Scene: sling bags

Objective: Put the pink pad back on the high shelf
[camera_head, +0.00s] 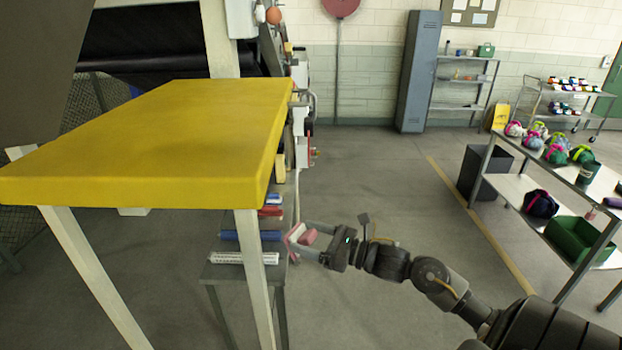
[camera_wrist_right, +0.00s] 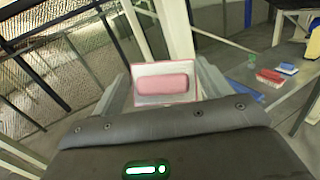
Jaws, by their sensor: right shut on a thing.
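The pink pad (camera_head: 308,237) is between the fingers of my right gripper (camera_head: 306,243), which is shut on it. In the right wrist view the pad (camera_wrist_right: 163,84) is a rounded pink block in front of a pale, pink-edged square, with a finger of my right gripper (camera_wrist_right: 165,88) on either side. The gripper is at the right end of a low grey bench, below the level of a large yellow top on pale legs (camera_head: 150,140). I cannot tell whether this yellow top is the high shelf. My left gripper is not in view.
The low grey bench (camera_head: 230,272) carries a blue roll (camera_head: 250,235) and a white one (camera_head: 243,258); red and blue items lie behind. A pale leg (camera_head: 255,290) stands in front of it. Open floor lies right, up to a table with colourful bags (camera_head: 558,155).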

